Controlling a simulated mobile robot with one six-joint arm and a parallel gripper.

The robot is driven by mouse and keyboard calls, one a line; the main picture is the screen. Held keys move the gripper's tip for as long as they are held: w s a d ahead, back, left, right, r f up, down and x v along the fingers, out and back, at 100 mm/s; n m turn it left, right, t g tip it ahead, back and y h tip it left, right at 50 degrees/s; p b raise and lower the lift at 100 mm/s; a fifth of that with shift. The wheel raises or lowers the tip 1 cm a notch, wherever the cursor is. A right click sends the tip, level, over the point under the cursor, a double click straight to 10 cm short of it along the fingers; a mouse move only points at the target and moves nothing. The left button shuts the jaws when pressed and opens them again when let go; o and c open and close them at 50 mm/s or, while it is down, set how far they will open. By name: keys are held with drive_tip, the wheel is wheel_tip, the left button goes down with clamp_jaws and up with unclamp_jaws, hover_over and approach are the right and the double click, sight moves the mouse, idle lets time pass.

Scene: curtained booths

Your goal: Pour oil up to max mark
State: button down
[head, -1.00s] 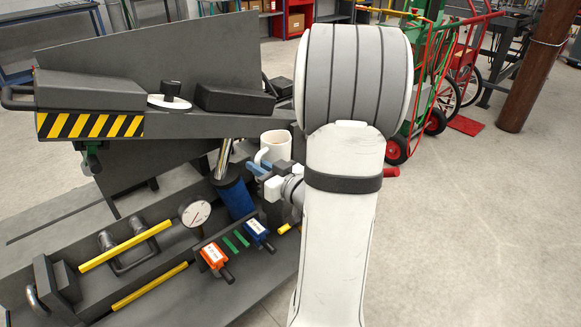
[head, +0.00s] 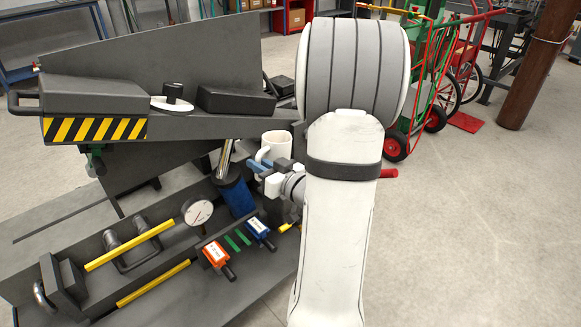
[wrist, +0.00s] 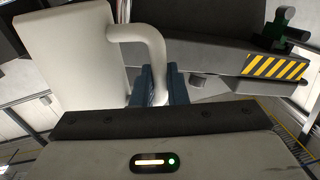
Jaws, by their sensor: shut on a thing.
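A white mug-like jug (head: 277,143) is held upright by its handle, beside the right end of the dark machine. My gripper (head: 262,167) is shut on the handle. In the wrist view the jug (wrist: 65,65) fills the upper left, and its curved handle passes between the blue fingers of my gripper (wrist: 157,88). The jug's inside is hidden, so I cannot see any oil. The machine (head: 190,125) has a black knob (head: 174,91) on a white plate on top. I cannot make out a max mark.
A blue cylinder (head: 238,196), a round dial gauge (head: 196,212), yellow bars (head: 130,245), and orange (head: 216,254) and blue (head: 258,228) tagged handles lie low on the machine. Wheeled carts (head: 440,85) stand behind right. Floor at right is clear.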

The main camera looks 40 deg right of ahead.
drive_tip(key=shift+d+f+m+g+p, duration=0.1)
drive_tip(key=shift+f+m+g+p, duration=0.2)
drive_tip(key=shift+m+p, duration=0.75)
idle(1.0)
drive_tip(key=shift+w+d+f+m+p, duration=0.15)
drive_tip(key=shift+f+m+p, duration=0.25)
drive_tip(key=shift+m+p, duration=0.45)
idle(1.0)
drive_tip(key=shift+w+d+r+m+g+y+p, duration=0.2)
drive_tip(key=shift+d+m+p, duration=0.4)
drive_tip(key=shift+p, duration=0.9)
drive_tip(key=shift+w+d+r+m+g+y+p, duration=0.1)
drive_tip(key=shift+d+r+m+g+y+p, duration=0.15)
drive_tip(key=shift+m+p, duration=0.9)
idle(1.4)
